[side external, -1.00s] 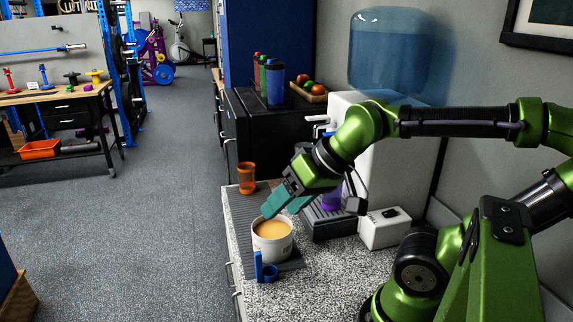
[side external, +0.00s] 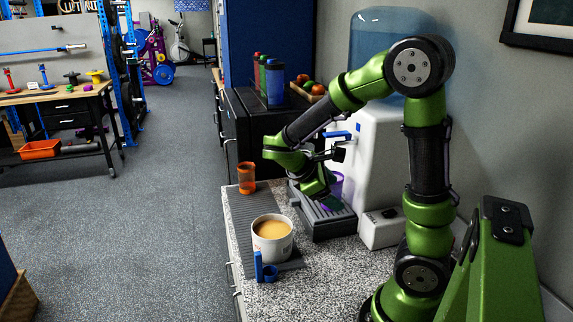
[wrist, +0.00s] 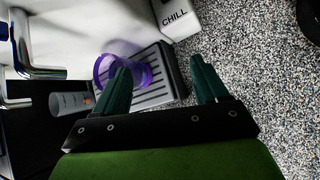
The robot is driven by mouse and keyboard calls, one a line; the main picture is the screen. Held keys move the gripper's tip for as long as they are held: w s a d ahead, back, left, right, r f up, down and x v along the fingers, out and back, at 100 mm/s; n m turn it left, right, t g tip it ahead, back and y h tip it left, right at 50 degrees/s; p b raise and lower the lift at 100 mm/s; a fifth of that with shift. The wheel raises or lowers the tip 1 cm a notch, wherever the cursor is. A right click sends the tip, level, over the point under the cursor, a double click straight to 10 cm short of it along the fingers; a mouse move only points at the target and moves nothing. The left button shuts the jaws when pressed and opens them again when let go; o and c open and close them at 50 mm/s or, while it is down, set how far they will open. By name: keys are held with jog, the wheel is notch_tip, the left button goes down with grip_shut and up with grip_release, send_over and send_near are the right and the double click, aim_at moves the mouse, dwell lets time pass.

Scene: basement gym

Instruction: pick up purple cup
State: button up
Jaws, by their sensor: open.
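The translucent purple cup (side external: 337,184) is on the dark drip tray of the white water dispenser, partly hidden by my gripper (side external: 326,198) in the side view. In the wrist view the purple cup (wrist: 103,68) shows on the slatted tray, partly covered by the left finger. My gripper (wrist: 162,80) has its teal fingers wide apart, with nothing between them. The cup lies mostly left of the gap, behind the left fingertip. I cannot tell whether the finger touches it.
The white mug (side external: 272,244) of tan liquid stands on a grey ribbed mat (side external: 244,211). An orange cup (side external: 247,177) stands at the mat's far end. A blue holder (side external: 266,272) is in front. The white CHILL box (wrist: 177,15) is beside the tray; speckled counter is clear on the right.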

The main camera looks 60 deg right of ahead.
jog(key=w+d+r+n+g+h, duration=0.2)
jog(key=w+d+n+g+h, duration=0.15)
jog(key=d+n+h, duration=0.45)
jog(key=shift+m, duration=0.5)
jog(key=f, duration=0.2)
jog(key=d+f, duration=0.1)
jog(key=f, duration=0.4)
jog(key=shift+w+d, duration=0.15)
jog(key=shift+w, duration=0.2)
jog(key=shift+x, duration=1.05)
jog(key=shift+s+d, duration=0.15)
jog(key=shift+d, duration=0.2)
jog(key=c, duration=0.9)
jog(key=shift+o, duration=0.2)
